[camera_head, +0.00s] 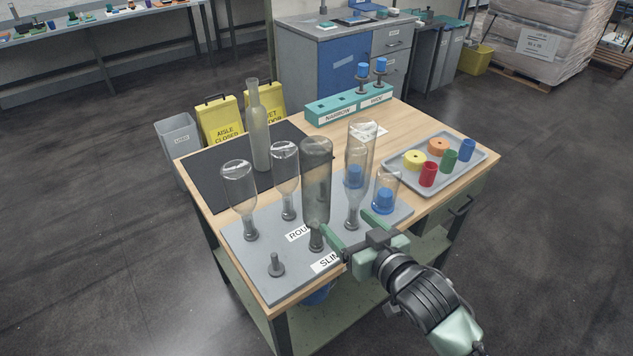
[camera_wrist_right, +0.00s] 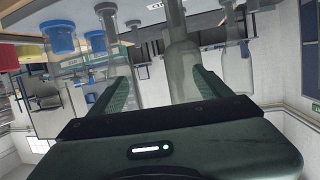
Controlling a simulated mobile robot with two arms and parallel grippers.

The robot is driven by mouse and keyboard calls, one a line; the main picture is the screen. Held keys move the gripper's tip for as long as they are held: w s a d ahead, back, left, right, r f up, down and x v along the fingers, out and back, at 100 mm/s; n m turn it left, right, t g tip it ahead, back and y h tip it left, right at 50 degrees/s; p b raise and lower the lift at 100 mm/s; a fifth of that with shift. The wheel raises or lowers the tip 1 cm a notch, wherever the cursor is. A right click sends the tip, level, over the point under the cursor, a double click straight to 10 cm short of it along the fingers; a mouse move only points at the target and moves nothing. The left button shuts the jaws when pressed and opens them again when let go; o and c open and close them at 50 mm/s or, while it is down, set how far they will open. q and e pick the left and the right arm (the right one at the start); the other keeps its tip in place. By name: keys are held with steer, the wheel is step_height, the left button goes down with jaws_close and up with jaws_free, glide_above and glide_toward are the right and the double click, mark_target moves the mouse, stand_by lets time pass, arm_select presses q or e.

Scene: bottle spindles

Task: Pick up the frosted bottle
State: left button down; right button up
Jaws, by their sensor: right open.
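A tall, pale frosted bottle (camera_head: 259,140) stands upright on the black mat (camera_head: 225,180), neck up, at the back left of the table. A smoky grey bottle (camera_head: 316,180) is upside down on a spindle on the grey plate (camera_head: 270,285), nearer to me. My right gripper (camera_head: 340,227) is open at the plate's right front, low beside the grey bottle's neck and apart from the upright bottle. In the right wrist view, which is upside down, a greyish inverted bottle (camera_wrist_right: 184,75) shows between the open fingers (camera_wrist_right: 160,85). I cannot tell how far it is. My left gripper is out of view.
Clear inverted bottles (camera_head: 239,185) stand on other spindles close by, some over blue pegs. One spindle (camera_head: 276,264) at the front left is bare. A grey tray (camera_head: 462,174) with coloured pieces is at right, and a green NARROW/WIDE rack (camera_head: 349,105) at back.

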mark_target(325, 184)
steer(key=a+r+y, duration=0.1)
steer(key=r, duration=0.2)
steer(key=a+r+n+y, duration=0.1)
steer(key=r, duration=0.2)
steer(key=a+r+n+t+y, duration=0.1)
steer(key=r, duration=0.2)
steer(key=shift+w+a+r+y, duration=0.15)
steer(key=shift+w+a+y, duration=0.25)
steer(key=p+x, duration=0.1)
steer(key=x, duration=0.6)
steer(key=shift+w+a+r+p, duration=0.1)
steer(key=shift+w+r+p, duration=0.15)
steer(key=shift+p, duration=0.15)
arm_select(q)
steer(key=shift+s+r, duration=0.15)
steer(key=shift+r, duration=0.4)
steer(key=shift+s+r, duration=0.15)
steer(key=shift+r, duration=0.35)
arm_select(e)
steer(key=shift+w+a+f, duration=0.2)
steer(key=shift+w, duration=0.1)
steer(key=shift+c, duration=0.3)
steer(key=c, duration=1.5)
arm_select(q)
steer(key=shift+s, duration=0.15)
arm_select(e)
steer(key=shift+r, duration=0.1)
jaws_close()
